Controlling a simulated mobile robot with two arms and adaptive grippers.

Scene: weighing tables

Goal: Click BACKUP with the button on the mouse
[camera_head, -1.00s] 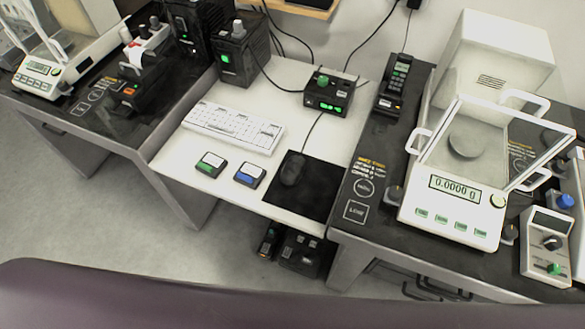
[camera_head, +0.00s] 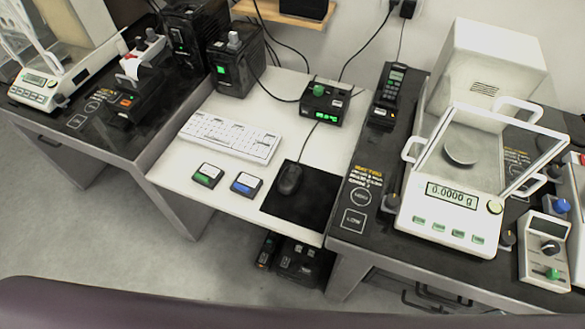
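The black mouse (camera_head: 290,178) lies on the black mouse pad (camera_head: 302,207) at the front right of the white desk. Its cable runs back toward a small black box. No monitor or on-screen BACKUP item is in view. Two small button boxes sit left of the pad, one with a green front (camera_head: 208,176) and one with a blue front (camera_head: 246,185); their labels are too small to read. Neither of my grippers is in view.
A white keyboard (camera_head: 230,136) lies behind the button boxes. The black box with a green display (camera_head: 325,104) stands behind the pad. A balance (camera_head: 447,213) reading 0.0000 g stands on the right table, and another balance (camera_head: 40,88) on the left table. Floor is clear at front left.

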